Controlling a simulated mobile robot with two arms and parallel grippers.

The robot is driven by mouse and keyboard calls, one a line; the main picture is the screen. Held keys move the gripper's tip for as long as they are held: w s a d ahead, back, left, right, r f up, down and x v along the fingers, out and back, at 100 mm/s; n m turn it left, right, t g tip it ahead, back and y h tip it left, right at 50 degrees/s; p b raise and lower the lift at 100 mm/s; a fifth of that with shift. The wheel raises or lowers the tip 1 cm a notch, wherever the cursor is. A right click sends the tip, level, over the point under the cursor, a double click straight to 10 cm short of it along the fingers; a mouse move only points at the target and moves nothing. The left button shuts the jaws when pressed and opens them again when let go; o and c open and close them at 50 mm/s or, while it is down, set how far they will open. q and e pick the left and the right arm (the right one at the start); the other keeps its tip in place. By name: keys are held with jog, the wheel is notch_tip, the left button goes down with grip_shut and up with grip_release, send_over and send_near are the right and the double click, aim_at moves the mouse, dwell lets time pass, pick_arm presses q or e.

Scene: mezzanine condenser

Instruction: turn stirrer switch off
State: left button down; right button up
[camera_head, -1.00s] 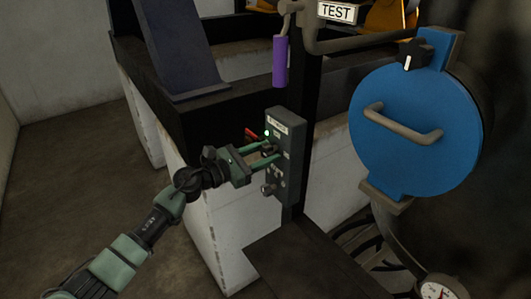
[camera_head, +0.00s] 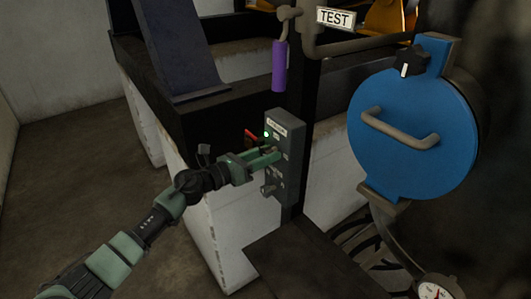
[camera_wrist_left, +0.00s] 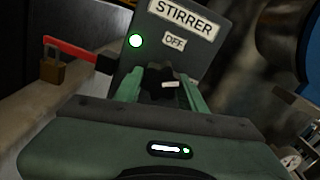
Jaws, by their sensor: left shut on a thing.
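The grey stirrer switch box (camera_head: 290,128) is fixed to a dark post, and its STIRRER label (camera_wrist_left: 184,16) and OFF plate (camera_wrist_left: 175,42) show in the left wrist view. A green lamp is lit on it. My left gripper (camera_head: 276,154) reaches the box front from the left. In the left wrist view its green fingers (camera_wrist_left: 162,90) are shut on the dark switch knob (camera_wrist_left: 155,80) with a pale mark, below the OFF plate. The fingers partly hide the knob. My right gripper is not in view.
A red lever (camera_wrist_left: 75,50) with a padlock (camera_wrist_left: 52,72) is left of the box. A second knob (camera_head: 268,189) sits low on the box. A blue round hatch (camera_head: 412,135) with a handle stands right. A purple-handled lever (camera_head: 279,65) hangs above.

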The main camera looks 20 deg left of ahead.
pick_arm(q)
jog(key=n+p, duration=0.1)
jog(key=n, duration=0.2)
jog(key=shift+r+n, duration=0.15)
jog(key=shift+n, duration=0.25)
jog(key=n+p, duration=0.1)
jog(key=n, duration=0.1)
jog(key=shift+n, duration=0.3)
jog(key=n+p, duration=0.2)
jog(key=n, duration=0.2)
jog(key=shift+s+d+r+n, duration=0.1)
jog(key=shift+n, duration=0.2)
jog(key=shift+n+p, duration=0.4)
jog(key=shift+n, duration=0.1)
jog(key=c, duration=0.8)
grip_release()
jog(key=shift+c, duration=0.2)
